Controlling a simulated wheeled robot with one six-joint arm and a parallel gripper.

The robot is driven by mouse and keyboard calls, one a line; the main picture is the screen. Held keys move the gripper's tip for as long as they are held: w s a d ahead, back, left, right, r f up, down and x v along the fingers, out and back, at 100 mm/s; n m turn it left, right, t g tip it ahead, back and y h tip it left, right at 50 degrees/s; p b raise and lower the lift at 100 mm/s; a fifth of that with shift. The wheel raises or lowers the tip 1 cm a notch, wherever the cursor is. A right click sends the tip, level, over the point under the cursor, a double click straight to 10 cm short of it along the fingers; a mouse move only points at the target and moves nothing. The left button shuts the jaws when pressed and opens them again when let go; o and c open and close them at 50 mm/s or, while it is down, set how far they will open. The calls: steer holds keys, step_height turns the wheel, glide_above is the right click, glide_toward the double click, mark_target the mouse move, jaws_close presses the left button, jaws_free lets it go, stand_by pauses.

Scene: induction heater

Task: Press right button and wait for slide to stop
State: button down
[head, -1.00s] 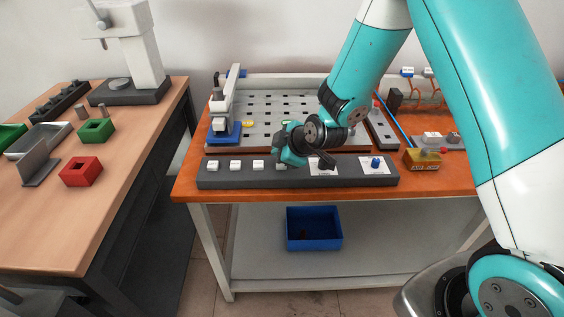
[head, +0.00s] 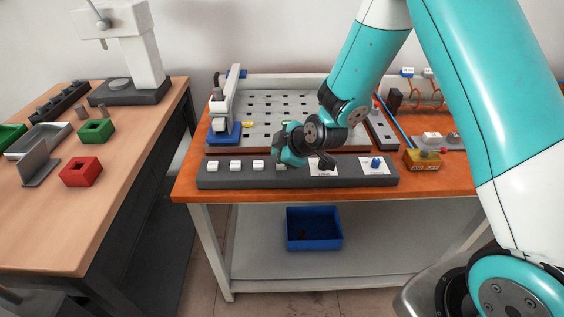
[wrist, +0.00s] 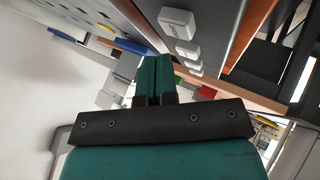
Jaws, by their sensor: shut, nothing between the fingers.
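A dark grey control bar (head: 225,178) lies along the front of the orange-topped bench, with a row of white buttons. The leftmost button (head: 212,166) and its neighbours are clear. The rightmost white button (head: 281,167) is partly hidden by my gripper (head: 284,160), which is low over that end of the row. In the wrist view my gripper (wrist: 154,60) has its green fingers together and empty. A labelled white button (wrist: 178,22) shows close by there; contact with a button cannot be told. The slide with its blue base (head: 223,134) stands at the left of the perforated plate.
A rotary switch (head: 323,164) and a blue knob (head: 376,163) sit right of the buttons. Behind is the perforated plate (head: 285,135). A yellow box (head: 421,160) stands at the right. A blue bin (head: 314,229) is on the lower shelf. A wooden table (head: 120,175) is left.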

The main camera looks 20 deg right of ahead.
steer(key=shift+f, duration=0.1)
stand_by(0.4)
steer(key=shift+f+b, duration=0.35)
steer(key=shift+b, duration=0.25)
steer(key=shift+f+b, duration=0.5)
stand_by(0.4)
steer(key=shift+r, duration=0.1)
steer(key=shift+r+p, duration=0.55)
steer(key=shift+r, duration=0.35)
steer(key=shift+r+p, duration=1.85)
steer(key=shift+r, duration=1.15)
